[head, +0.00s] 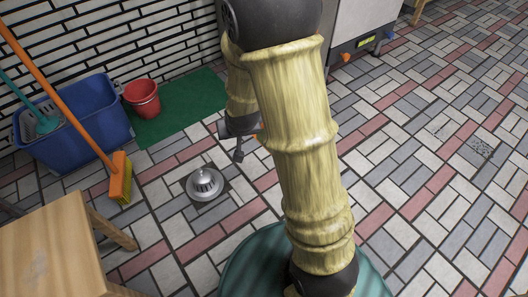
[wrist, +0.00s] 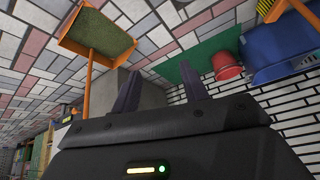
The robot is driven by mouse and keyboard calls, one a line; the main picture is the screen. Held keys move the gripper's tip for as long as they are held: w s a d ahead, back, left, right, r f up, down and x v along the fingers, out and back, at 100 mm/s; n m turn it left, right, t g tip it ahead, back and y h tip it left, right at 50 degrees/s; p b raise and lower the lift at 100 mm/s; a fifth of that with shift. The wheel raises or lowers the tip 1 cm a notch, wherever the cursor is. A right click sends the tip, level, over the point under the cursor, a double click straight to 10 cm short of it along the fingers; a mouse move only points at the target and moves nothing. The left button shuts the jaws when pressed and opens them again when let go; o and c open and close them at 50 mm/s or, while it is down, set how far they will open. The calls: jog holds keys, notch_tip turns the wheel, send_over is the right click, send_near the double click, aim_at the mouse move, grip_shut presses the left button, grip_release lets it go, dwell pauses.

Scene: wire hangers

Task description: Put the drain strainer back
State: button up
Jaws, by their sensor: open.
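The drain strainer (head: 205,184) is a silver metal dome with slots and a small knob on top. In the head view it stands upright on a dark square in the tiled floor, left of my arm; I cannot tell whether it is seated in an opening. My gripper (head: 240,150) is above and to the right of it in the picture, apart from it and partly hidden behind my arm. In the wrist view my gripper (wrist: 162,82) has its two fingers spread with nothing between them. The strainer does not show in the wrist view.
A blue bucket (head: 85,125), a red bucket (head: 142,98) on a green mat (head: 185,108), and an orange broom (head: 120,180) stand behind and left. A wooden stool (head: 45,250) is at front left. A dark speckled patch (head: 482,150) marks the open floor at right.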

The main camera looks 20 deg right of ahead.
jog(key=s+d+r+g, duration=0.1)
jog(key=s+r, duration=0.2)
jog(key=s, duration=0.4)
jog(key=s+d+r+n+g, duration=0.1)
jog(key=s+d+r+g, duration=0.1)
jog(key=s+r, duration=0.2)
jog(key=s, duration=0.3)
jog(key=shift+s, duration=0.35)
jog(key=shift+d+r, duration=0.1)
jog(key=shift+r, duration=0.1)
jog(key=w+r+p+v, duration=0.1)
jog(key=w+p+v, duration=0.3)
jog(key=p+v, duration=1.4)
jog(key=w+r+p+v, duration=0.1)
jog(key=w+p+v, duration=0.3)
jog(key=p+v, duration=1.3)
jog(key=w+a+r+p+v, duration=0.1)
jog(key=w+p+v, duration=0.4)
jog(key=p+v, duration=1.3)
jog(key=shift+r+p, duration=0.45)
jog(key=shift+p, duration=0.8)
